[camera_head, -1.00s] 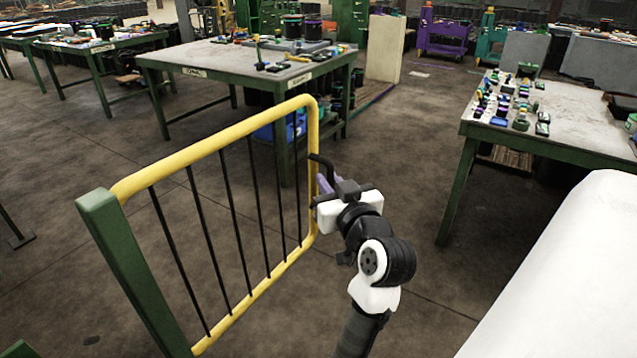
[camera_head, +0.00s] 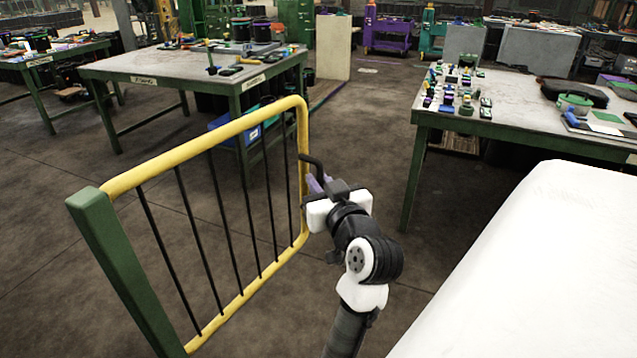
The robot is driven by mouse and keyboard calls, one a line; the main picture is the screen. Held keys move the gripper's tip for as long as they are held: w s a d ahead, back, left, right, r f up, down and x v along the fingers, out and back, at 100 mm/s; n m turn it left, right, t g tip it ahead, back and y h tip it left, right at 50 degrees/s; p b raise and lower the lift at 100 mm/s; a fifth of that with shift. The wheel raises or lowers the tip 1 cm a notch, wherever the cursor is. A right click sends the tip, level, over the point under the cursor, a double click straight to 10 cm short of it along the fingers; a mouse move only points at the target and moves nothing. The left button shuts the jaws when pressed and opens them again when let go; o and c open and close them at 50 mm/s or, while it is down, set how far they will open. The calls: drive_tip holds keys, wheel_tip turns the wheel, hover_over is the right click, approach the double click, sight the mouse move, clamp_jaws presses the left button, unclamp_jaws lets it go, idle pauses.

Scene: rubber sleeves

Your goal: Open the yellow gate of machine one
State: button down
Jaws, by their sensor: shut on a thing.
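The yellow gate (camera_head: 205,142) has a tubular yellow frame with thin black vertical bars. Its left side meets a green post (camera_head: 118,262), and it stands at an angle over the floor. A black handle (camera_head: 316,166) sticks out from the gate's right upright. My gripper (camera_head: 316,190) is at that handle, beside the right upright, and is shut on it. The fingertips are partly hidden behind the gripper body, so the exact contact does not show.
A grey table (camera_head: 190,66) with green legs stands behind the gate. Another table (camera_head: 520,133) with several small parts stands at right. A large white surface (camera_head: 520,270) fills the lower right. Open floor (camera_head: 385,105) lies between the tables.

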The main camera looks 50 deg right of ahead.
drive_tip(key=c, duration=1.5)
unclamp_jaws()
drive_tip(key=shift+c, duration=0.2)
drive_tip(key=b+v, duration=0.2)
drive_tip(key=v, duration=1.2)
drive_tip(key=shift+w+d, duration=0.1)
